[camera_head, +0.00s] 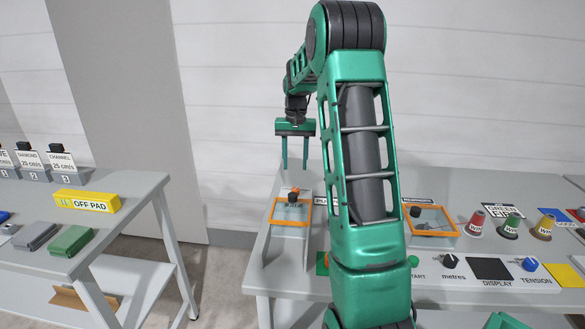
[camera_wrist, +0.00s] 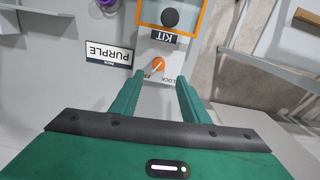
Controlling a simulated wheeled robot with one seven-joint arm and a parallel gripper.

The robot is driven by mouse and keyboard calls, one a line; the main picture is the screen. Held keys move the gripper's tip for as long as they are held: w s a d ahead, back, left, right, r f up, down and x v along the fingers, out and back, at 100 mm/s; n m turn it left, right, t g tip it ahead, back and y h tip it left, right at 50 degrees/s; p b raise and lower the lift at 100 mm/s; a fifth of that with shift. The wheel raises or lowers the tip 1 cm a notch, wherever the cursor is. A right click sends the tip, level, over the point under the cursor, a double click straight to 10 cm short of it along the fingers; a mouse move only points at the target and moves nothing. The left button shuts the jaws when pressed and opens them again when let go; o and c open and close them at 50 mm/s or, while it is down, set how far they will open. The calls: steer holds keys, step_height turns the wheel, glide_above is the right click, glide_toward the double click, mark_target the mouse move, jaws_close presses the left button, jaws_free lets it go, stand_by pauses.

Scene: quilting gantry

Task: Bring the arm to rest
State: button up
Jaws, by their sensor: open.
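My gripper (camera_head: 295,164) hangs from my raised, bent arm, with its two green fingers pointing down and spread apart. It is open with nothing between the fingers. In the head view it appears above the back left part of the right-hand table (camera_head: 262,262), near an orange-framed box (camera_head: 291,213). In the wrist view my gripper (camera_wrist: 158,82) shows its fingertips apart below an orange knob (camera_wrist: 158,65) and a KIT label (camera_wrist: 163,36). The exact height of the fingers over the table cannot be told.
A second orange-framed box (camera_head: 432,221), a red cone (camera_head: 477,223), a green cone (camera_head: 511,226) and a front control panel (camera_head: 455,275) occupy the right-hand table. My arm hides its middle. A floor gap separates the tables.

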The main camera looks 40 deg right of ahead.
stand_by(0.5)
steer(key=s+a+r+n, duration=0.1)
steer(key=s+a, duration=0.4)
steer(key=s, duration=0.3)
steer(key=s+a+r, duration=0.2)
steer(key=s+a, duration=0.3)
steer(key=s, duration=0.3)
steer(key=s+a+r+n, duration=0.1)
steer(key=s+a, duration=0.5)
steer(key=s, duration=0.3)
steer(key=s+a+f, duration=0.2)
steer(key=s, duration=0.3)
steer(key=s+a+f, duration=0.1)
steer(key=s+a, duration=0.1)
steer(key=s, duration=0.3)
steer(key=shift+s+a+f+n, duration=0.25)
steer(key=shift+a+f+n, duration=0.05)
steer(key=shift+a+f, duration=0.05)
steer(key=shift+w+f, duration=0.25)
steer(key=shift+w, duration=0.4)
